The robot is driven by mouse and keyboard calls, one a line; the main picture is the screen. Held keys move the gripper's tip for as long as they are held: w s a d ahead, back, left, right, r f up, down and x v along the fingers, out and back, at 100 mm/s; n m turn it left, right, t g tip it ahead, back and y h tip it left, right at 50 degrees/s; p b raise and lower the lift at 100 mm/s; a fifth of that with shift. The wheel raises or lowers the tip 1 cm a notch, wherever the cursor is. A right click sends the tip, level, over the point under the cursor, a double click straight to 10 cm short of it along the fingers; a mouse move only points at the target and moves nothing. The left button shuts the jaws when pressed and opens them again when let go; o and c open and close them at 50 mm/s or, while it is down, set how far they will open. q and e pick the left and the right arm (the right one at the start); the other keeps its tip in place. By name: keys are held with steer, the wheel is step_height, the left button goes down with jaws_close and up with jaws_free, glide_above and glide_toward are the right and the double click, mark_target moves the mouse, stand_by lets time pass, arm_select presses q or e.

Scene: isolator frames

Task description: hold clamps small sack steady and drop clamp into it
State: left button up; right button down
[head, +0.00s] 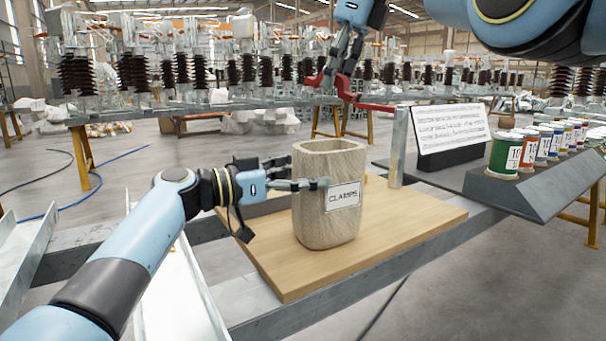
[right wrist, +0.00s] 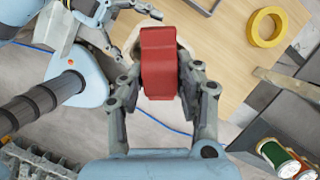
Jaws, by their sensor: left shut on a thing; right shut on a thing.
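The small beige sack (head: 318,225) stands upright and open-topped on a wooden board (head: 405,222), its CLAMPS label facing me. My left gripper (head: 303,184) is shut on the sack's upper left wall, with a finger across the front beside the label. My right gripper (head: 345,72) is shut on a red clamp (head: 349,92), held in the air higher than the sack's rim. The right wrist view shows the clamp (right wrist: 158,65) between both fingers, with a pale part of the sack behind it. The inside of the sack is mostly hidden.
A sign (head: 450,130) and a dark rack with several coloured spools (head: 505,153) stand right of the board. A metal post (head: 398,148) rises behind the board's right side. A yellow ring (right wrist: 267,27) lies on the board in the right wrist view. The board's front right is clear.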

step_height(320, 180, down, 7)
stand_by(0.9)
steer(key=shift+f, duration=0.1)
steer(key=c, duration=0.8)
jaws_free()
steer(key=shift+c, duration=0.2)
steer(key=v, duration=0.7)
steer(key=shift+r, duration=0.25)
